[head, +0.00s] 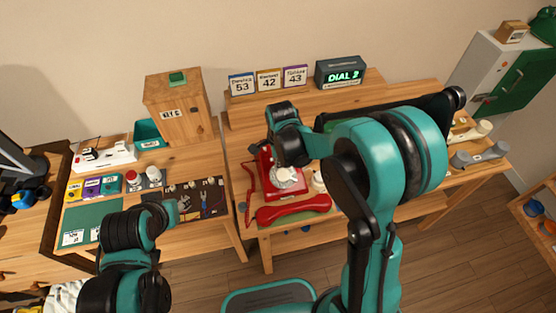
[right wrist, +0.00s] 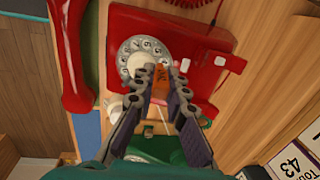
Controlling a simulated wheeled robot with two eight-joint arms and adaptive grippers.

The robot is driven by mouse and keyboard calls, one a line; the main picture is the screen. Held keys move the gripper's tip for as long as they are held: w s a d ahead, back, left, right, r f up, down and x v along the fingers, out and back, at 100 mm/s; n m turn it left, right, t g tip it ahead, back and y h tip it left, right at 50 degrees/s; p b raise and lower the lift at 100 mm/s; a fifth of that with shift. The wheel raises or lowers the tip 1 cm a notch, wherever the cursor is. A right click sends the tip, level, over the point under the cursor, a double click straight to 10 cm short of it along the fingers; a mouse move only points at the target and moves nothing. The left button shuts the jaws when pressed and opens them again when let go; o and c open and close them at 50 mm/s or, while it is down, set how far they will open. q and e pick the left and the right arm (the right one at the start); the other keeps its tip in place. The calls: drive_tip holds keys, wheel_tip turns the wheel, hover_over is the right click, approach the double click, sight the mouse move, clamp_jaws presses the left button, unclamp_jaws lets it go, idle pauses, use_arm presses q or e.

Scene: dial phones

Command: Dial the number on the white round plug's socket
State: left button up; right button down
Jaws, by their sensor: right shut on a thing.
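The red phone (head: 262,182) stands on the middle table, and its pale rotary dial (head: 287,178) faces up. The phone (right wrist: 178,40) and dial (right wrist: 143,55) fill the upper part of the right wrist view. My right gripper (head: 290,160) is over the phone; its fingers (right wrist: 160,78) are shut on a small orange-brown piece (right wrist: 161,82) with dark marks, at the dial's edge. Whether it touches the dial I cannot tell. My left gripper (head: 168,208) is low over the left table; its fingers are unclear. A white round piece (head: 153,174) stands beside a red one (head: 132,178).
The red handset (head: 293,211) lies off the phone at the front edge. Number cards 53 (head: 242,85), 42 (head: 269,80) and 43 (head: 295,76) stand behind, beside a display reading DIAL 3 (head: 341,73). A wooden box (head: 178,105) and white strip (head: 105,156) are at left.

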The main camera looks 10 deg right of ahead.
drive_tip(key=shift+w+f+b, duration=0.2)
drive_tip(key=shift+f+b, duration=0.1)
drive_tip(key=shift+f, duration=0.15)
drive_tip(key=shift+w+f+b, duration=0.2)
drive_tip(key=shift+f+b, duration=0.25)
drive_tip(key=shift+b, duration=0.05)
idle(0.5)
idle(0.4)
drive_tip(key=shift+w+d+r, duration=0.1)
drive_tip(key=shift+w+d, duration=0.1)
drive_tip(key=shift+d, duration=0.5)
drive_tip(key=shift+d, duration=0.5)
